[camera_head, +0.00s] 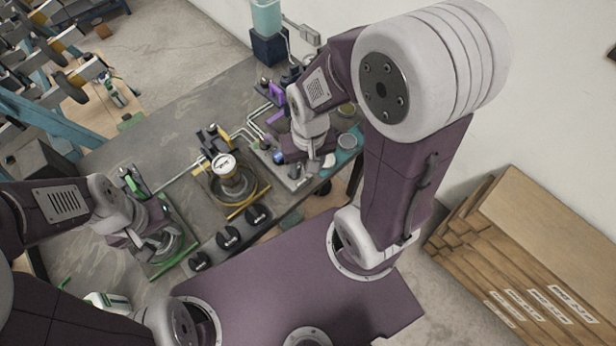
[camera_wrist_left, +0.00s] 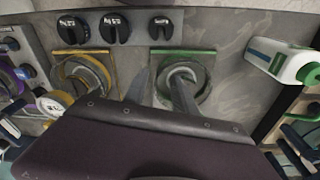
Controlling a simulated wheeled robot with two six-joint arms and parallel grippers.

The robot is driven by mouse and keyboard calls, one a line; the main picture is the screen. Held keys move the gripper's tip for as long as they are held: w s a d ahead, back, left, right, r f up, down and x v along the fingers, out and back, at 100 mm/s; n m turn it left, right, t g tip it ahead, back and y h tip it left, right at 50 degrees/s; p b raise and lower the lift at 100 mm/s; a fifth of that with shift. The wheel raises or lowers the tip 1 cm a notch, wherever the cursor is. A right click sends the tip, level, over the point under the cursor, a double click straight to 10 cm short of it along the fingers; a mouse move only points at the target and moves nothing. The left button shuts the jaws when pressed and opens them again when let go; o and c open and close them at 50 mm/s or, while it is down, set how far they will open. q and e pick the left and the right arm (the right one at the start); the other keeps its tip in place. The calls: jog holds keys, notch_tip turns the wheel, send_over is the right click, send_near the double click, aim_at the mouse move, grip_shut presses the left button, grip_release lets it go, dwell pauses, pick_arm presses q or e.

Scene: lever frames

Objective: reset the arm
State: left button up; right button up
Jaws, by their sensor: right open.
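My left gripper (camera_head: 160,240) is over the green-framed station (camera_head: 182,262) at the left of the grey bench. In the left wrist view its two grey fingers (camera_wrist_left: 160,85) stand apart, one by the left side of the green station's ring (camera_wrist_left: 202,82) and one across it. I cannot tell whether they touch it. My right gripper (camera_head: 303,165) is open over the purple-handled station at the right; its fingertips are partly hidden by the arm. A yellow station (camera_head: 250,205) with a round white gauge (camera_head: 224,165) stands between them. It also shows in the left wrist view (camera_wrist_left: 78,52).
Black labelled knobs (camera_head: 228,237) line the bench's near edge. A white and green bottle-like object (camera_head: 107,302) lies at the left. A blue-green container (camera_head: 267,18) stands at the back. Metal pipes link the stations. Stacked cardboard (camera_head: 530,235) is at right.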

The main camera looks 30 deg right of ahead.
jog(key=shift+s+f, duration=0.35)
jog(key=shift+s, duration=0.2)
jog(key=shift+w+n, duration=0.5)
jog(key=shift+n, duration=0.3)
